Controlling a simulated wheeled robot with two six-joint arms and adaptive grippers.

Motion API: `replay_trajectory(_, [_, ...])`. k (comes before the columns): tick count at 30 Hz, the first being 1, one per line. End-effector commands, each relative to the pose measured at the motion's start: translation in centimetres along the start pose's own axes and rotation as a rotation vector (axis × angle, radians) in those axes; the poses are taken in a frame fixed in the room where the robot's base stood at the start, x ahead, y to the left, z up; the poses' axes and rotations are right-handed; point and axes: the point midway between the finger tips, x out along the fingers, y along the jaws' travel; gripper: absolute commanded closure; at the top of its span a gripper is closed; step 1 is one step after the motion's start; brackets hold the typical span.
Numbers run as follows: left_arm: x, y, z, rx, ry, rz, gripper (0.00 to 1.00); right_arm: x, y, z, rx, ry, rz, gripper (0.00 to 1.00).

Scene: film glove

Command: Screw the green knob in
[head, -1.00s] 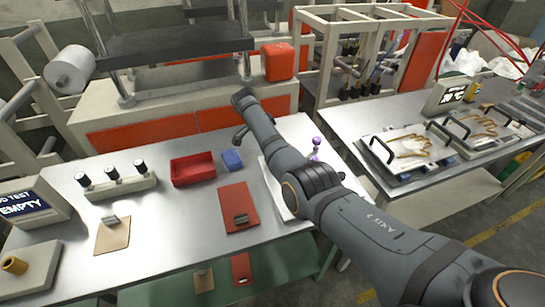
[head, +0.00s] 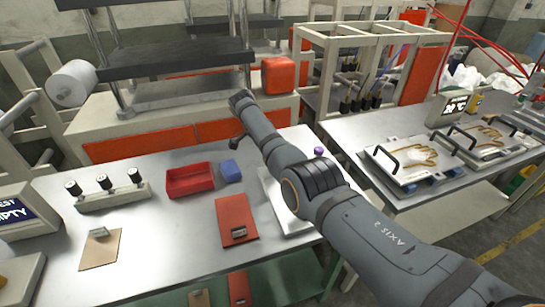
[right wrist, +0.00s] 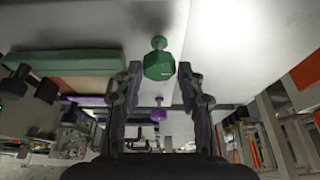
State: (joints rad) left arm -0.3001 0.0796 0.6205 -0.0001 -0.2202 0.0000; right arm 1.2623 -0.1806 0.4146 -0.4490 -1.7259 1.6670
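A green knob (right wrist: 159,66) with an angular body and a small round end shows in the right wrist view. It lies in line with the gap of my right gripper (right wrist: 160,74), whose fingers stand apart on either side, with narrow gaps visible. I cannot tell how deep the knob sits between the tips. A smaller purple knob (right wrist: 158,113) shows below it in that view. In the head view the purple knob (head: 319,151) peeks out behind my right arm. That arm hides the green knob and the right gripper there. My left gripper is not in view.
The metal table holds a red tray (head: 168,190), a blue block (head: 231,170), a red pad (head: 236,222) and a row of black knobs (head: 105,184). A second table with glove plates (head: 405,160) stands right. A press frame (head: 150,45) stands behind.

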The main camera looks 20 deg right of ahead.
Motion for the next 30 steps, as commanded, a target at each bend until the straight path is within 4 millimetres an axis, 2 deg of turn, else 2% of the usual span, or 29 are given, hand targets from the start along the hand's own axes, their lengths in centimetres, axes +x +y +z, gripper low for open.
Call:
replay_trajectory(1, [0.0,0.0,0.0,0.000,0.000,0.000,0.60,0.0,0.0,0.0,0.000,0.000,0.000,0.51])
replay_trajectory(3, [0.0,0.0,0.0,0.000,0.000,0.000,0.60,0.0,0.0,0.0,-0.001,0.000,0.001,0.42])
replay_trajectory(13, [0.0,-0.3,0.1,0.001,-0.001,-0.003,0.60,-0.3,0.0,0.1,-0.002,0.000,0.002,0.42])
replay_trajectory(24, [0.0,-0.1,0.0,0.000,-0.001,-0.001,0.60,-6.5,0.0,0.0,-0.002,0.000,0.001,0.42])
replay_trajectory(30, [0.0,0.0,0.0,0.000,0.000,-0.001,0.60,-7.4,0.0,0.1,-0.002,-0.001,0.003,0.42])
